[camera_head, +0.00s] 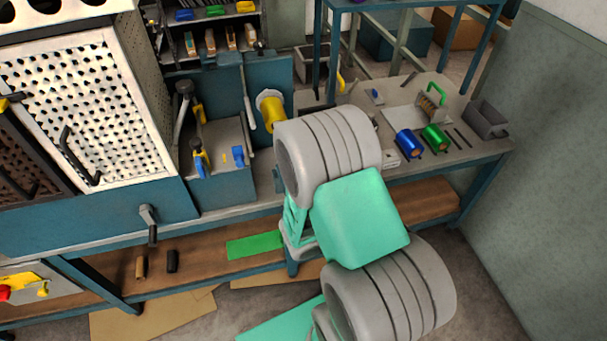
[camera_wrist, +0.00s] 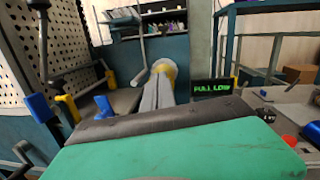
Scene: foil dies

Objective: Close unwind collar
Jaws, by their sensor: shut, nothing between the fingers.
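A yellow roll (camera_head: 271,115) sits on the blue upright panel in the head view, with a pale round flange at its back end. In the wrist view the roll's yellow edge (camera_wrist: 164,66) shows just past my fingertips. I cannot make out the unwind collar as a separate part, nor whether it is open or closed. My gripper (camera_wrist: 159,80) is shut and empty, its two grey fingers together and pointing at the roll. Whether they touch it I cannot tell. In the head view my own arm hides the gripper.
A grey lever (camera_head: 248,98) stands left of the roll. A small display (camera_wrist: 212,88) reads "PULL LOW" to the right of my fingers. Blue roll (camera_head: 409,143) and green roll (camera_head: 435,137) lie on the bench at right, near a grey bin (camera_head: 485,120). A perforated guard (camera_head: 85,105) stands left.

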